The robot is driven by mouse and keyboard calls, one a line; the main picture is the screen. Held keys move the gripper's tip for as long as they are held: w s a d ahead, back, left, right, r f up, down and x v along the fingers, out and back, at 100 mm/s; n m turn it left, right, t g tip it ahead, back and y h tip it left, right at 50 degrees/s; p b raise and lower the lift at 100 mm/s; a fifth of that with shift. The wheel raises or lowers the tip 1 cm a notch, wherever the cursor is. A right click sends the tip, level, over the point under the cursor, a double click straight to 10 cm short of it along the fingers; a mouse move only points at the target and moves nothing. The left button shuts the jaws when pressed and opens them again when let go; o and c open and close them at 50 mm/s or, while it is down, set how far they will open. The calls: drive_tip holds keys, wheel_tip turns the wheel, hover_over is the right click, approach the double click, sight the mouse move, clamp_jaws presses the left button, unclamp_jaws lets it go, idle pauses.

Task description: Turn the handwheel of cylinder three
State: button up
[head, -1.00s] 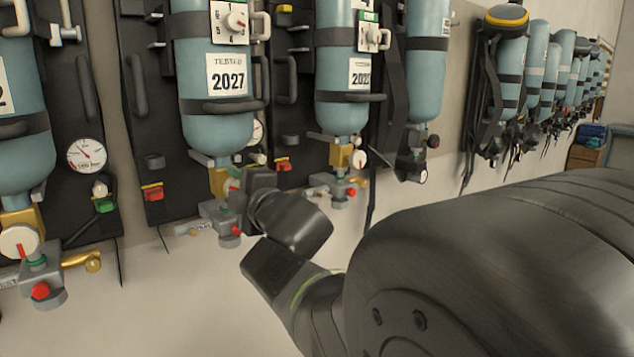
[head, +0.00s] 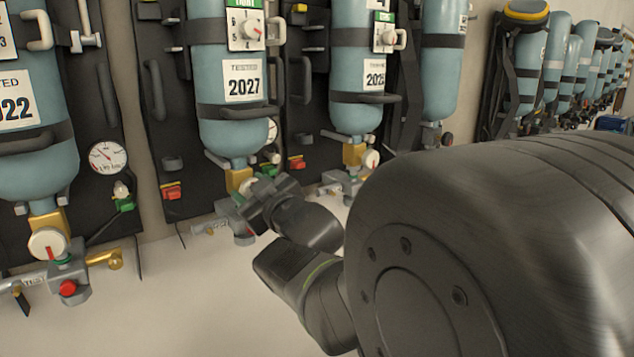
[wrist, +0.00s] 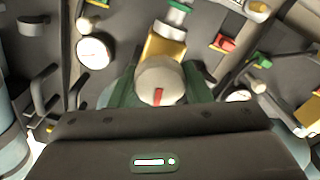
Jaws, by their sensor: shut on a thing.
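A blue cylinder (head: 233,136) labelled 2027 hangs on a dark backplate, with a brass valve (head: 238,180) below it. I cannot read a cylinder number to confirm that it is three. My gripper (head: 250,203) is at this valve in the head view, where my wrist partly hides the handwheel. In the wrist view, a pale round handwheel (wrist: 158,76) with a red mark sits between the green fingers of my gripper (wrist: 160,88). The fingers are shut on its sides. The red mark runs nearly upright in that view.
To the left, another cylinder (head: 28,130) has its own handwheel (head: 48,243) and gauge (head: 108,157). To the right, a cylinder (head: 358,65) stands close by, with more sets along the wall. The pale wall below is clear.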

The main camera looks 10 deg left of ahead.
drive_tip(key=m+p, duration=0.1)
drive_tip(key=m, duration=0.3)
drive_tip(key=shift+m+p, duration=0.3)
drive_tip(key=m+p, duration=0.1)
drive_tip(key=m, duration=0.3)
drive_tip(key=shift+m, duration=0.4)
drive_tip(key=m+p, duration=0.1)
drive_tip(key=m, duration=0.3)
drive_tip(key=shift+p, duration=0.35)
drive_tip(key=m+p, duration=0.1)
drive_tip(key=m, duration=0.4)
drive_tip(key=shift+w+d, duration=0.1)
drive_tip(key=m+p, duration=0.1)
drive_tip(key=m, duration=0.3)
drive_tip(key=shift+f+m, duration=0.1)
drive_tip(key=shift+m, duration=0.2)
drive_tip(key=m+p, duration=0.1)
drive_tip(key=m, duration=0.3)
drive_tip(key=shift+m, duration=0.3)
drive_tip(key=m+p, duration=0.1)
drive_tip(key=m, duration=0.3)
drive_tip(key=shift+f+m+p, duration=0.1)
drive_tip(key=shift+m+p, duration=0.4)
drive_tip(key=shift+m, duration=1.9)
